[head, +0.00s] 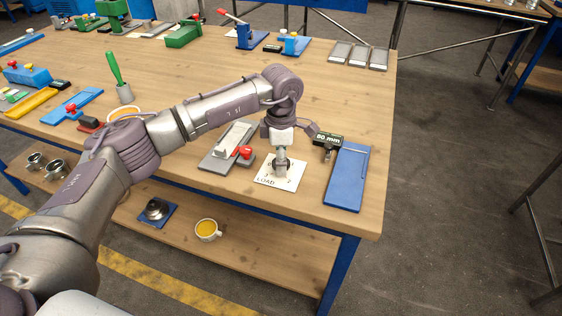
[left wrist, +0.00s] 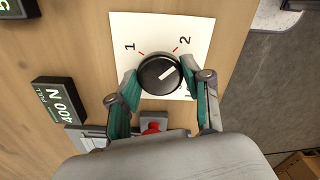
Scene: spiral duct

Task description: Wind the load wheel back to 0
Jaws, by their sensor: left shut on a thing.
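The load wheel (left wrist: 158,73) is a round black knob with a white pointer line, on a white card (left wrist: 120,25) printed with numbers. Its line slants to the upper right, below and right of the red tick near the 2. My left gripper (left wrist: 158,80) is shut on the wheel, with one teal-padded finger on each side. In the head view my left gripper (head: 281,166) points down at the white LOAD card (head: 266,181) and mostly hides the wheel. The 0 mark is not clear in the wrist view. My right gripper is not in view.
A dark display (left wrist: 58,103) reads 400 N. A red knob (head: 245,152) on a grey fixture is left of the card. An 80 mm display (head: 328,141) and a blue plate (head: 347,178) are to its right. The table's front edge is close.

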